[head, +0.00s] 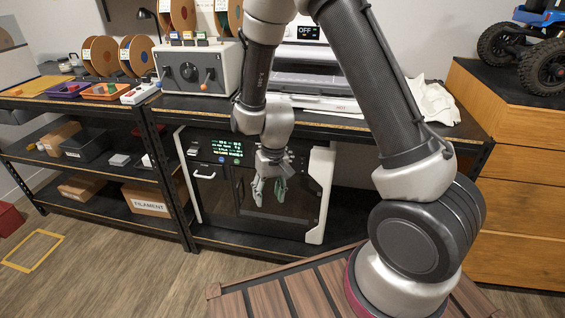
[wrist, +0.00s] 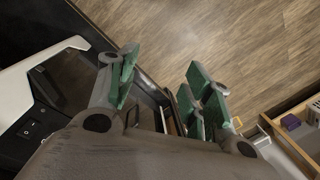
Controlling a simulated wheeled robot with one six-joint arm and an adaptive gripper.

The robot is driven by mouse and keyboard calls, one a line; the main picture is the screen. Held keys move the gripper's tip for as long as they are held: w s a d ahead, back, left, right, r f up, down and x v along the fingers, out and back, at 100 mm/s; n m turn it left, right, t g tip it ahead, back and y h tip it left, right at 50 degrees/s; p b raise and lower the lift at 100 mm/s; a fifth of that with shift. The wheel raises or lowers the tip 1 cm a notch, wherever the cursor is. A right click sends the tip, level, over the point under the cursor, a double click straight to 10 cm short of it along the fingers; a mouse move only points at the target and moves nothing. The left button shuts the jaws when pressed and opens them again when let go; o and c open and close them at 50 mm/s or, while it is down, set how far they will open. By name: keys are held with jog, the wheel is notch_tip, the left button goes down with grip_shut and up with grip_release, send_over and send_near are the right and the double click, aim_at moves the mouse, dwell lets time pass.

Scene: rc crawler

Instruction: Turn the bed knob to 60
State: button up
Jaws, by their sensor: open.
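A grey control box (head: 200,70) stands on the bench top at the upper left of the head view. I cannot read any label or scale, so I cannot tell whether this is the bed knob. My gripper (head: 268,191) hangs pointing down in front of the white-and-black machine (head: 317,190) on the lower shelf, to the right of and below the box. In the wrist view my gripper (wrist: 165,85) has its green fingers apart with nothing between them.
The lower machine has lit green displays (head: 225,147) and a handle on its left door. Spools and trays lie at left. A wooden cabinet (head: 520,170) stands at right.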

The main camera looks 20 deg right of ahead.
jog(key=w+d+f+m+t+h, duration=0.1)
jog(key=w+f+t+h, duration=0.3)
jog(key=f, duration=0.7)
jog(key=w+f+m+t, duration=0.25)
jog(key=w+f, duration=0.35)
jog(key=f, duration=0.5)
jog(key=w+d+r+m+t+h, duration=0.1)
jog(key=w+d+r+t+h, duration=0.25)
jog(key=r, duration=0.35)
jog(key=w+d+r+m+t+h, duration=0.1)
jog(key=w+d+r+t+h, duration=0.3)
jog(key=r, duration=0.4)
jog(key=w+d+t, duration=0.1)
jog(key=w+d, duration=0.2)
jog(key=w, duration=0.2)
jog(key=shift+w+d, duration=0.15)
jog(key=shift+d, duration=0.05)
jog(key=shift+c, duration=0.3)
jog(key=c, duration=1)
